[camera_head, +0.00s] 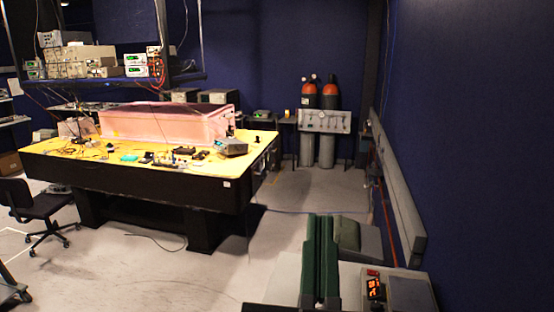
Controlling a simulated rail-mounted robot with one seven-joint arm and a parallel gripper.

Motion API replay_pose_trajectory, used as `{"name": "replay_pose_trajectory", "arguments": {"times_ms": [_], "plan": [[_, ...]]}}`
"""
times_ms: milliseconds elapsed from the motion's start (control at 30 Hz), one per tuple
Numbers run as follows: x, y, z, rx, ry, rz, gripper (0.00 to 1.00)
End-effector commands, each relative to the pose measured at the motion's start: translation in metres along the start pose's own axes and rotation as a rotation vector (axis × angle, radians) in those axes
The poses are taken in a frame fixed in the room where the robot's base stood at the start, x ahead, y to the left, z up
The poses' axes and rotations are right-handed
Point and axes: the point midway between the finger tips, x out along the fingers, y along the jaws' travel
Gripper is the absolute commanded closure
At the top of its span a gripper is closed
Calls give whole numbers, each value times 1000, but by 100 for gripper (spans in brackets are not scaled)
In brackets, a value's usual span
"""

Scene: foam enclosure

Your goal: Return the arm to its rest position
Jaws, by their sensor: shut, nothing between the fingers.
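My arm and gripper do not show in the head camera view, so the arm's pose cannot be seen. The pink foam enclosure (165,123) sits on the yellow top of a large black table (60,148) at left centre. Its top looks dark and partly see-through. What is inside it cannot be made out.
Small tools and a grey box (231,147) lie on the table. An office chair (40,212) stands at left. Two gas cylinders (327,150) stand at the back. A bench unit with green upright pads (320,258) is at bottom right. The middle floor (215,262) is mostly clear.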

Motion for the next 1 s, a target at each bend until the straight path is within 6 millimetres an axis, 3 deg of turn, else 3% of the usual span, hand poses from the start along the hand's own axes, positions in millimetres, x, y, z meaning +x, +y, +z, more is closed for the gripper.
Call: {"name": "replay_pose_trajectory", "arguments": {"times_ms": [67, 100, 200, 300, 400, 533, 1000], "plan": [[-37, -37, -41, 36, 123, -112, 100], [-16, -38, -80, 40, 127, -114, 100], [11, -38, -126, 46, 120, -110, 100], [30, -39, -160, 53, 116, -112, 100], [42, -39, -182, 57, 114, -112, 100], [48, -40, -192, 61, 113, -113, 100], [46, -39, -188, 61, 112, -111, 100]]}}
